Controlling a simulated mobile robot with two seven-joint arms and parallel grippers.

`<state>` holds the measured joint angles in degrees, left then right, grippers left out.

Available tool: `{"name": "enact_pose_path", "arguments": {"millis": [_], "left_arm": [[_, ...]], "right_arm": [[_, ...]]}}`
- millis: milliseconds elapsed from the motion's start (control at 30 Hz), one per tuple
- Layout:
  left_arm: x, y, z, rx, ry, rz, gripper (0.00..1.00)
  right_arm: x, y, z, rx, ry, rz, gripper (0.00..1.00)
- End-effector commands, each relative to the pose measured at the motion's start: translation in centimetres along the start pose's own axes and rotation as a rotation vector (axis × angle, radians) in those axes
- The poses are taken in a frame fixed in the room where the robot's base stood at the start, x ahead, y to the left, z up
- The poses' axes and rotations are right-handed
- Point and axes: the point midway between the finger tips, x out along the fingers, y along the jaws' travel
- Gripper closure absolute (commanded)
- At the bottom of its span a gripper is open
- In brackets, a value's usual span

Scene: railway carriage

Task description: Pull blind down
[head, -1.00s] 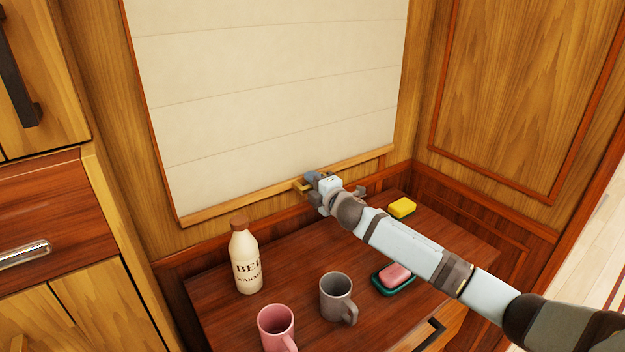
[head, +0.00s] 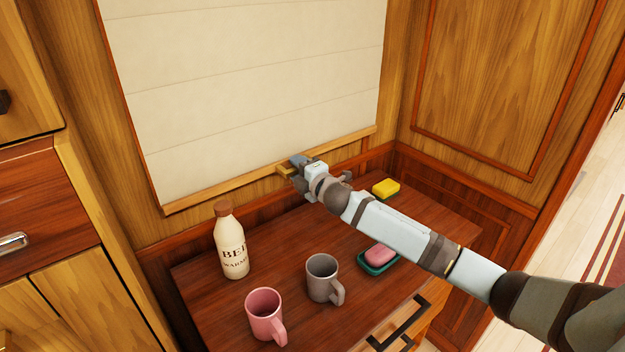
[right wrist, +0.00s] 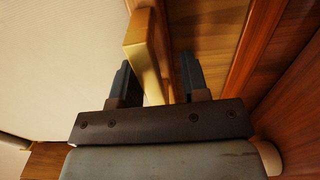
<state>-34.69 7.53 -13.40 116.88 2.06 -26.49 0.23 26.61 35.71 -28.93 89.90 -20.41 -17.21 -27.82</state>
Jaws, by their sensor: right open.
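The cream blind (head: 250,90) hangs over the window panel, and its cloth covers nearly all of it in the head view. A light wooden bottom rail (head: 225,192) runs along its lower edge, low above the table. My left gripper is not in view.
Below the blind is a dark wood table (head: 290,240). On it stand a bottle (head: 231,245), a pink mug (head: 263,313), a grey mug (head: 321,278), a soap dish (head: 377,265) and a yellow sponge (head: 386,187). My right arm passes above the table's right part.

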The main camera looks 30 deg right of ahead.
Motion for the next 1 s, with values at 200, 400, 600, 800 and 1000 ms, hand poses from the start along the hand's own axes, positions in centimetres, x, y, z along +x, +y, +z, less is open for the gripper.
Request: {"name": "enact_pose_path", "arguments": {"millis": [200,400,600,800,1000], "left_arm": [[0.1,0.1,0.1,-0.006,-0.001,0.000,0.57],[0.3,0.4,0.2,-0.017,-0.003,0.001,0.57],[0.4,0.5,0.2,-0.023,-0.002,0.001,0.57],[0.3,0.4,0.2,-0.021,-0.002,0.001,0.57],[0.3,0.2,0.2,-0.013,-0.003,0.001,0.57]], "right_arm": [[-4.7,-0.3,-0.1,-0.001,0.002,-0.004,0.58],[-9.1,-0.3,-0.1,-0.002,0.001,-0.004,0.58],[-11.8,-0.2,0.0,-0.001,0.000,-0.003,0.58],[-12.8,-0.1,0.0,0.000,0.000,-0.003,0.58],[-12.8,-0.1,0.0,0.000,0.000,-0.002,0.58]]}}
